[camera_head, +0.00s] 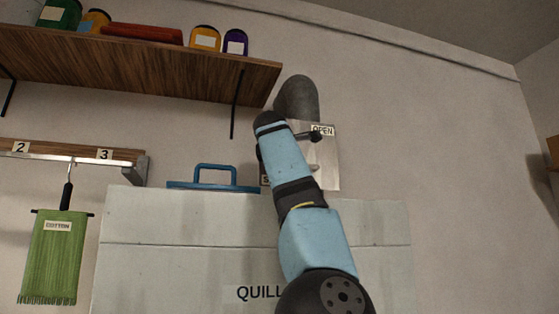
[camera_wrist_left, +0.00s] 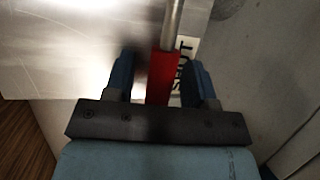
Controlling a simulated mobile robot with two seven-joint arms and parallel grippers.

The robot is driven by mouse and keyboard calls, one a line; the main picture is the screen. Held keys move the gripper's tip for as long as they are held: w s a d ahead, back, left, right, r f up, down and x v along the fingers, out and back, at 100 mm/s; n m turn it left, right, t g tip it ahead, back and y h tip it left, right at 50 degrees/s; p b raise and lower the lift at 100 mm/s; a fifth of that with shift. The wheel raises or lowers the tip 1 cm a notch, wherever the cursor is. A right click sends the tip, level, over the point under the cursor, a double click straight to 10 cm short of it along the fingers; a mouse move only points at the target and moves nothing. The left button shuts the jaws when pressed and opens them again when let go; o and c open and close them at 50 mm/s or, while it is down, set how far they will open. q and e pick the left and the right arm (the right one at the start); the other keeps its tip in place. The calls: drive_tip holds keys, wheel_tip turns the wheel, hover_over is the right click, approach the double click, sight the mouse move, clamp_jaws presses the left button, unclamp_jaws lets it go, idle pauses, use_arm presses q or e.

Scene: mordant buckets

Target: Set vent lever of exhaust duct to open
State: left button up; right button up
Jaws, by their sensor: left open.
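The vent plate (camera_head: 329,172) is a pale metal panel on the wall below the grey exhaust duct (camera_head: 298,98). In the left wrist view, the lever's red grip (camera_wrist_left: 162,78) on a metal rod (camera_wrist_left: 172,22) lies beside the SHUT label (camera_wrist_left: 184,62). My left gripper (camera_wrist_left: 159,66) is open, with one finger on each side of the red grip. In the head view my arm hides the gripper and the red grip.
A pale cabinet (camera_head: 170,225) stands below the plate, with a blue-handled item (camera_head: 214,178) on top. A wooden shelf (camera_head: 150,62) with jars is at the upper left. A green cloth (camera_head: 53,258) hangs from a rail at left.

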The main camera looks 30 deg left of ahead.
use_arm(q)
drive_tip(key=shift+w+f, duration=0.1)
drive_tip(key=shift+w, duration=0.25)
drive_tip(key=shift+s, duration=0.25)
drive_tip(key=c, duration=0.6)
clamp_jaws()
